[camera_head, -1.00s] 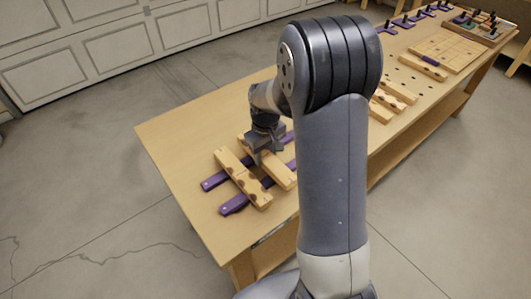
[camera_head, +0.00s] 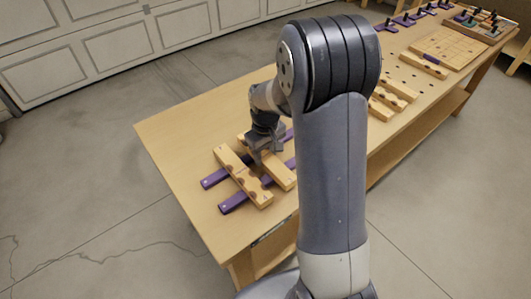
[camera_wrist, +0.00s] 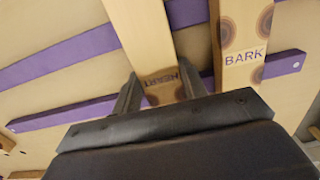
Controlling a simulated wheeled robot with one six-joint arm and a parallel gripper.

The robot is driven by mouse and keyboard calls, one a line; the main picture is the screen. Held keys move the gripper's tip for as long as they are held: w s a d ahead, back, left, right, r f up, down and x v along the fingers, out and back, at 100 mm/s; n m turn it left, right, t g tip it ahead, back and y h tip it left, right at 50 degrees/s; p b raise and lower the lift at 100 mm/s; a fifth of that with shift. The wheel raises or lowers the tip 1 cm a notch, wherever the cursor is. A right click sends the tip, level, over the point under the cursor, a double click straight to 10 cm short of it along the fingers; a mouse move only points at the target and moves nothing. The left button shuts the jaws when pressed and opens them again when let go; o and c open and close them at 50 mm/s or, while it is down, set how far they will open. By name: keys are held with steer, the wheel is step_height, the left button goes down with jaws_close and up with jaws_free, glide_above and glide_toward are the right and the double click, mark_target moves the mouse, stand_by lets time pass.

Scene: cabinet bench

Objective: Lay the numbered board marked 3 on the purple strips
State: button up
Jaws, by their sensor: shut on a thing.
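In the head view my gripper (camera_head: 264,157) is over the middle of this board (camera_head: 281,177), which lies across or just above the purple strips (camera_head: 231,204); contact cannot be told. A second board, marked BARK (camera_wrist: 243,62), lies across the strips beside it, roughly parallel with a gap between. It is the left board (camera_head: 241,176) in the head view. The two strips also show in the wrist view (camera_wrist: 60,115).
The bench (camera_head: 175,135) is clear to the left. Further along it, partly behind my arm, are more wooden boards (camera_head: 392,96), a gridded board (camera_head: 450,48), purple pieces with black pegs (camera_head: 405,21) and a tray of pegs (camera_head: 484,25).

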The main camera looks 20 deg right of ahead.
steer(key=shift+f, duration=0.15)
stand_by(0.4)
steer(key=o, duration=1.2)
steer(key=shift+c, duration=0.2)
steer(key=shift+r+p, duration=2.9)
steer(key=shift+r, duration=1.15)
